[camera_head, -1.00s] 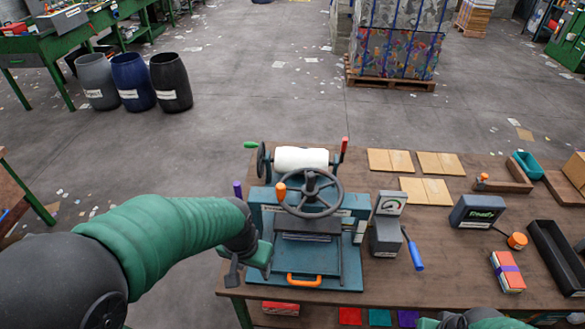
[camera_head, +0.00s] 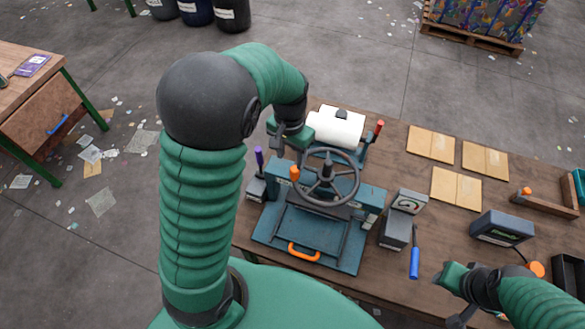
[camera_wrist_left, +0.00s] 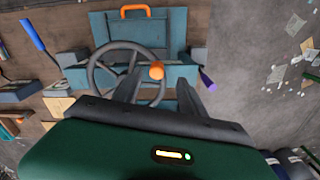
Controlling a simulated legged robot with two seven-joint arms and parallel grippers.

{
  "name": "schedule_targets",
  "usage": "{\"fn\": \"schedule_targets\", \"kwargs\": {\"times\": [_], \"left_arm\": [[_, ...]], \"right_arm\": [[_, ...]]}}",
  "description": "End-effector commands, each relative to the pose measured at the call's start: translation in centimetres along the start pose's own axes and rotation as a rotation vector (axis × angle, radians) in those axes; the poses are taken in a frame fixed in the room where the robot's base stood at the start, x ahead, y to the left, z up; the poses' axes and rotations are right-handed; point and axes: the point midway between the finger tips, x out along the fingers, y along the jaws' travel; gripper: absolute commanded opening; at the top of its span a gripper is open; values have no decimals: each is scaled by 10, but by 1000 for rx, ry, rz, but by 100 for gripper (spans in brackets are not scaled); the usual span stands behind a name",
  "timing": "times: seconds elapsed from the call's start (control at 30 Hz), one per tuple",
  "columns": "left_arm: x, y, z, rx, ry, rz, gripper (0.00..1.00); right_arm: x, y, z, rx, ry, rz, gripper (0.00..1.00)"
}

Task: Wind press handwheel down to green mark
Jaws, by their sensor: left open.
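The press (camera_head: 315,225) is a teal machine on the bench, topped by a dark spoked handwheel (camera_head: 328,198) with an orange knob (camera_head: 294,173) at its left rim. My left gripper (camera_head: 283,137) is at the far left of the wheel, open and apart from it in the head view. In the left wrist view the wheel (camera_wrist_left: 93,72) and orange knob (camera_wrist_left: 156,70) show beyond the two spread fingers (camera_wrist_left: 160,95), with nothing between them. I cannot make out a green mark on the press. My right gripper (camera_head: 458,296) hovers at the bench's front right; its jaws are unclear.
A white roll (camera_head: 336,127) lies behind the wheel. Cardboard pieces (camera_head: 455,187) and a dark display box (camera_head: 502,228) are farther right.

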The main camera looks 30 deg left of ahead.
Motion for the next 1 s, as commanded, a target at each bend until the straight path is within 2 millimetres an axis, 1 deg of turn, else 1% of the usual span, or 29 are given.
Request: {"fn": "schedule_targets", "kwargs": {"times": [0.03, 0.2, 0.33, 0.4, 0.5, 0.73, 1.0], "left_arm": [[12, 0, 1, -1, -10, 0, 49], [55, 1, 1, -1, -8, 1, 49], [79, 0, 0, -1, -5, 0, 49], [87, 0, 1, 0, -2, 0, 49], [92, 0, 2, 0, 1, 0, 49], [94, 0, 0, 0, 1, -1, 49], [94, 0, -1, 0, 0, -1, 13]], "right_arm": [[-6, 0, -2, 0, 0, 0, 36], [-16, 0, -4, 0, 0, 0, 36], [-20, 0, -5, 0, 1, 0, 36], [-21, 0, -6, 0, 1, 0, 36], [-22, 0, -6, 0, 1, 0, 36], [-21, 0, -5, 0, 0, 0, 36], [-21, 0, -5, 0, 0, 0, 36]]}}
